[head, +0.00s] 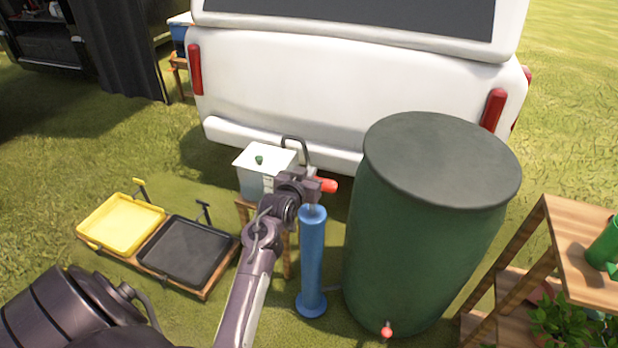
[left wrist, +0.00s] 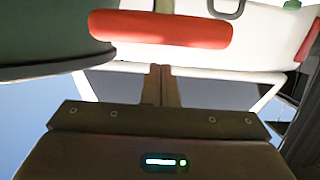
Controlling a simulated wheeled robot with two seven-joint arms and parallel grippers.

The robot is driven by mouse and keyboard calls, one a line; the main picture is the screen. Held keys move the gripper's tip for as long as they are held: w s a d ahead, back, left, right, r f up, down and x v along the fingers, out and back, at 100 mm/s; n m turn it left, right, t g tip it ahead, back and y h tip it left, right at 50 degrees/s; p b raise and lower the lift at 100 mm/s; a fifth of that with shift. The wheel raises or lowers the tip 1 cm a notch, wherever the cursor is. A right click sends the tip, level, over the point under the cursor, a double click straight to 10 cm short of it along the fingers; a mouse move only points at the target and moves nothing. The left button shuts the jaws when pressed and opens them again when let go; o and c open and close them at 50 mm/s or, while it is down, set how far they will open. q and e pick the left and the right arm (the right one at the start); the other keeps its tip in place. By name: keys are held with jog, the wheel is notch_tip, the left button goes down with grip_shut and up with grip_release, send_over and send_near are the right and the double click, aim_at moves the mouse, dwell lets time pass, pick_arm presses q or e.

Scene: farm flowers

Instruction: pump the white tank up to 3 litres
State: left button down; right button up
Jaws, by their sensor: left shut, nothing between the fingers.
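The white tank (head: 252,183) stands on a small wooden stand behind my left arm, with a green knob on its lid; its water level cannot be read. A blue upright pump (head: 312,262) stands to its right on the grass. The pump's red handle (head: 328,185) is at its top, partly hidden by my left gripper (head: 316,187). In the left wrist view the red handle (left wrist: 160,30) lies across, just beyond the tips of my shut, empty fingers (left wrist: 161,72). Whether they touch is unclear. My right gripper is out of view.
A large green barrel (head: 425,230) with a red tap stands close right of the pump. A white vehicle (head: 290,95) is behind. Yellow (head: 120,226) and black (head: 187,250) trays lie at left. A wooden shelf (head: 580,255) with plants is at right.

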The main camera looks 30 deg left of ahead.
pick_arm(q)
jog(key=shift+f, duration=0.7)
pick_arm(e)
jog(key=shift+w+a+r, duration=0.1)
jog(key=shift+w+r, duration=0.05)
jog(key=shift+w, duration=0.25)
pick_arm(q)
notch_tip(320, 180, down, 10)
jog(key=b, duration=0.4)
jog(key=shift+s+r, duration=0.1)
jog(key=shift+r, duration=0.1)
jog(key=shift+f, duration=0.15)
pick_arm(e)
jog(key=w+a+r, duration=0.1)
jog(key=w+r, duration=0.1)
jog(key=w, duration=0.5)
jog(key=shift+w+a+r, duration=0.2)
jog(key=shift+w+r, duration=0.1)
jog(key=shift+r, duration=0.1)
